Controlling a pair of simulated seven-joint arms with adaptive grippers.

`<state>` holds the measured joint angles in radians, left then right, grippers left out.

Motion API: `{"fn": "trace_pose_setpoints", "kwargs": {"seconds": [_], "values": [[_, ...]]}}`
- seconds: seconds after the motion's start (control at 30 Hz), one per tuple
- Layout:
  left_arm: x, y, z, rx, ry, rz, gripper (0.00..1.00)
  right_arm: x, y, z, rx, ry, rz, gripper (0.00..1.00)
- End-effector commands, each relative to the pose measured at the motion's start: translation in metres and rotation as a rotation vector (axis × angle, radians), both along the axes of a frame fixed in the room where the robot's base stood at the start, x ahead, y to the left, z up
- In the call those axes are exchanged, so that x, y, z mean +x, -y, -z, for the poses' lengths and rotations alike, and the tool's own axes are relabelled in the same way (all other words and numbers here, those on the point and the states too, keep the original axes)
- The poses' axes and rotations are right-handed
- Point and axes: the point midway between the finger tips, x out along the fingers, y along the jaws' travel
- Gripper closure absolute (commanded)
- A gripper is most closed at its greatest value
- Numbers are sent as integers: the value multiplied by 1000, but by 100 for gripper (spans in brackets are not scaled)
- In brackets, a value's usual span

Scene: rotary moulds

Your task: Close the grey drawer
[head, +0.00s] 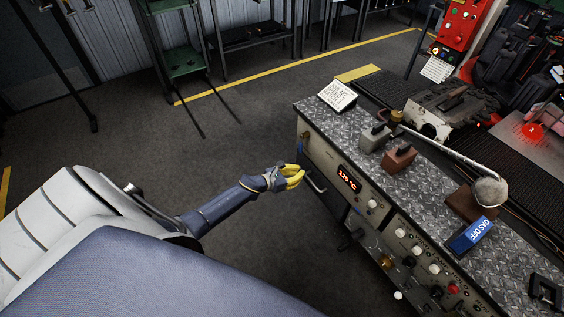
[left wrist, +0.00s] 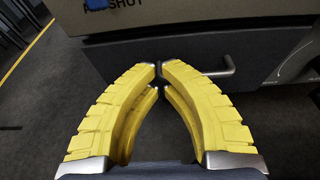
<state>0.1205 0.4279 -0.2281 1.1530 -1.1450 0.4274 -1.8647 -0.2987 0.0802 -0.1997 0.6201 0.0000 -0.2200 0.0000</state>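In the head view the handle (head: 315,183) is at the left end of the bench front; I cannot tell how far the drawer stands out. My left gripper (head: 303,176) has yellow fingers and is just left of the handle, in front of the drawer. In the left wrist view its fingertips (left wrist: 160,68) nearly meet with nothing between them, and they partly cover the handle's left end. My right gripper is not in view.
The metal-topped bench (head: 345,125) carries a white sign (head: 337,96), small blocks (head: 399,157) and a blue gas sign (head: 470,236). Knobs and a red temperature display (head: 348,178) are on its front.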

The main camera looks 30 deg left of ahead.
Motion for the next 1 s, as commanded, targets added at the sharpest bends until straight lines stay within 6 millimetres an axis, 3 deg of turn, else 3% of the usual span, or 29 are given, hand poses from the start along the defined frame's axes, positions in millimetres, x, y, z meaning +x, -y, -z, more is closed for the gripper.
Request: {"fn": "trace_pose_setpoints", "kwargs": {"seconds": [0.2, 0.43, 0.83, 1.0], "values": [[-35, -15, -12, 2, 0, 3, 100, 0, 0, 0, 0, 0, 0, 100], [-61, -26, -21, 1, -1, 1, 100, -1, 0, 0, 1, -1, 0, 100], [-76, -33, -27, -17, -5, -5, 100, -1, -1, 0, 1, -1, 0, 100], [-73, -39, -27, -154, -62, -82, 100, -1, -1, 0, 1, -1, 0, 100]]}}
